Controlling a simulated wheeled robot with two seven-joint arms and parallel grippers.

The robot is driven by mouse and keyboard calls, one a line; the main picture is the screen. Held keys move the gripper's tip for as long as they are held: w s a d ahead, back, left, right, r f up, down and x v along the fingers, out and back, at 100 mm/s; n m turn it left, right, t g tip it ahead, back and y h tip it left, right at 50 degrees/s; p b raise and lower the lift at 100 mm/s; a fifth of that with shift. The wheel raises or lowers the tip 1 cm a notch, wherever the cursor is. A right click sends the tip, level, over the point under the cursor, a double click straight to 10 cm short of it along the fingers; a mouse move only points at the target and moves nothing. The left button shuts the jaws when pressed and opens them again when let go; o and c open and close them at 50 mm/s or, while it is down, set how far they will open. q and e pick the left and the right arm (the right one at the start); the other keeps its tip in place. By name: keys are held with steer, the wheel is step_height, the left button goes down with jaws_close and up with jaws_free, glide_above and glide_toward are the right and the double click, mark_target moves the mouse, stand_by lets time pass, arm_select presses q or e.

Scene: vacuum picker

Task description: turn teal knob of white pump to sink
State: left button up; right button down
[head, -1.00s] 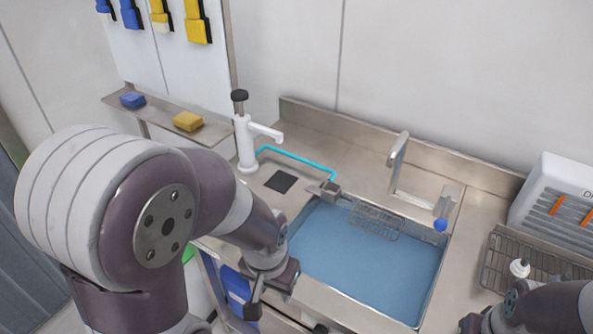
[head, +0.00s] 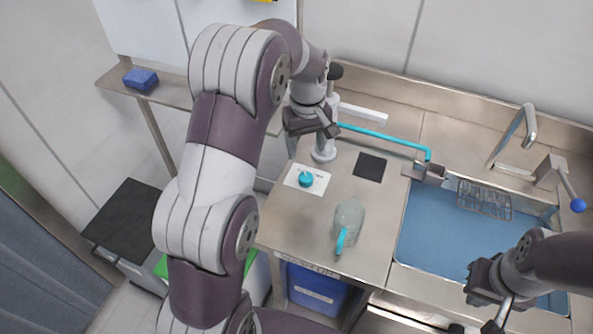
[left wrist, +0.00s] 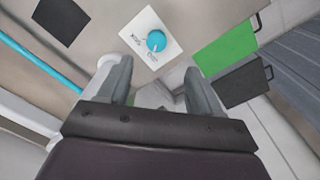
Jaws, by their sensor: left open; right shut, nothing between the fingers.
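The teal knob (head: 306,180) sits on a white label plate (head: 317,190) on the counter, in front of the white pump (head: 325,148). My left gripper (head: 322,132) is open above the counter, partly hiding the pump's body in the head view. In the left wrist view the knob (left wrist: 156,40) lies beyond and roughly between the open fingertips (left wrist: 158,78), apart from them. Small dark lettering shows beside it; the knob's pointing direction is too small to tell. My right gripper (head: 490,312) is shut and empty at the lower right, near the sink (head: 440,235).
A clear jug (head: 349,218) with a teal handle stands on the counter right of the knob. A teal tube (head: 385,136) runs from the pump toward the sink. A black square (head: 370,167) lies on the counter. A blue sponge (head: 140,79) sits on the left shelf.

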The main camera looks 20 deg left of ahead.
mark_target(306, 177)
arm_select(q)
steer(key=shift+n, duration=0.4)
steer(key=f, duration=0.3)
steer(key=f+p, duration=0.1)
steer(key=f, duration=0.7)
steer(key=shift+w, duration=0.4)
steer(key=shift+s+d+f, duration=0.1)
steer(key=shift+f, duration=0.5)
arm_select(e)
steer(key=shift+s+d+r, duration=0.25)
steer(key=shift+d+r, duration=0.05)
steer(key=shift+r, duration=0.4)
arm_select(q)
steer(key=shift+c, duration=0.3)
steer(key=c, duration=1)
